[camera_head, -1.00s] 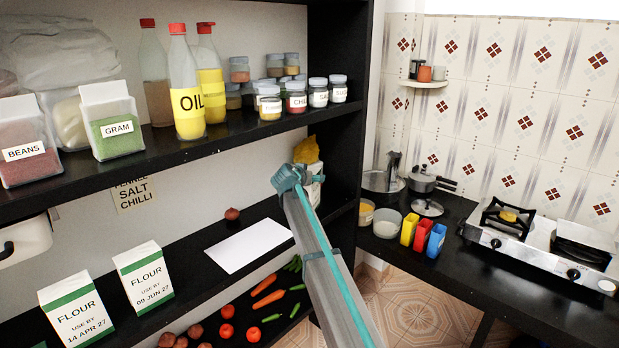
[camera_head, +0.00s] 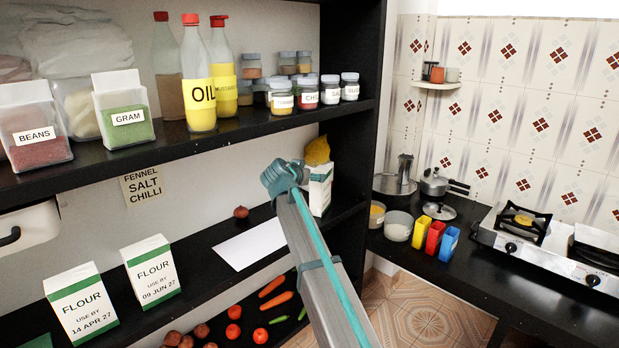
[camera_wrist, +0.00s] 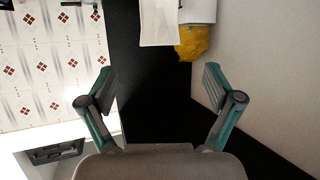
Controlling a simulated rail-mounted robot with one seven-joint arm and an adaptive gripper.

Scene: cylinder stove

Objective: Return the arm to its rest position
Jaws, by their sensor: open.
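My arm (camera_head: 318,262) reaches up from the bottom of the head view toward the black shelf unit (camera_head: 345,165). In the head view its far end hides the fingers. In the wrist view my gripper (camera_wrist: 160,100) shows two teal-and-grey fingers spread wide, with nothing between them. Beyond the fingers are a dark shelf panel, a white carton and a yellow bag (camera_wrist: 194,42). The yellow bag also shows in the head view (camera_head: 317,151), above the white carton (camera_head: 320,188) on the middle shelf, just right of the arm's end.
The upper shelf holds oil bottles (camera_head: 199,90), spice jars and tubs. Flour cartons (camera_head: 152,272) and a white sheet (camera_head: 250,243) lie on the middle shelf, with vegetables below. At right, a counter holds a stove (camera_head: 530,232), pots and coloured boxes (camera_head: 434,238). Tiled floor shows between.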

